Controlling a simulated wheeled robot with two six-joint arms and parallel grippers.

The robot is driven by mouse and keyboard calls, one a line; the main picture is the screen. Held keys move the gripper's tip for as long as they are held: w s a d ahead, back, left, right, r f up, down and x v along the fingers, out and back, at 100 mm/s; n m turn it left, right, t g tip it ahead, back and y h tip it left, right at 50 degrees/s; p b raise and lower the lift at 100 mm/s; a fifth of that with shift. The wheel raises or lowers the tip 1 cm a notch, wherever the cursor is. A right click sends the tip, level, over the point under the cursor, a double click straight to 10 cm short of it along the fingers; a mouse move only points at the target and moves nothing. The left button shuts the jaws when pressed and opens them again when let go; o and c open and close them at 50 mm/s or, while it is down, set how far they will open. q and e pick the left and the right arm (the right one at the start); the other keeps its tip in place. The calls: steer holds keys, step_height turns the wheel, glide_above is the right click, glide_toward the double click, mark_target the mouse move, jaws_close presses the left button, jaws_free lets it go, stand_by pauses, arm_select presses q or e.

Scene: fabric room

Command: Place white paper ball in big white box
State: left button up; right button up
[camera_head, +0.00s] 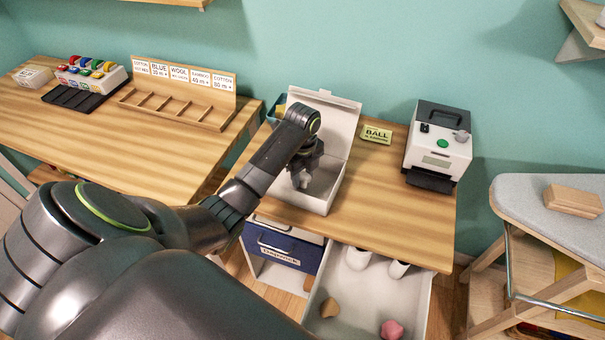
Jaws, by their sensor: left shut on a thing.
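The big white box (323,197) stands on the wooden desk with its lid (330,118) raised at the back. My left arm reaches in from the left, and my left gripper (301,180) points down over the box's opening. It is shut on the white paper ball (303,181), which shows as a small pale lump between the fingers. The ball is partly hidden by the fingers, and I cannot tell whether it touches the box floor. My right gripper is not in view.
An open white drawer (352,301) below the desk holds a tan piece (329,308), a pink ball (391,330) and white items. A yellow "BALL" sign (376,134) and a white-and-black machine (438,145) stand right of the box. An ironing board (545,210) is at right.

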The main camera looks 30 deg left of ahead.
mark_target(303, 173)
arm_select(q)
steer(key=shift+f, duration=0.15)
steer(key=o, duration=0.9)
steer(key=shift+r, duration=0.55)
step_height(303, 173, up, 6)
steer(key=shift+f, duration=0.25)
step_height(303, 173, up, 6)
steer(key=p, duration=0.6)
steer(key=shift+f, duration=0.1)
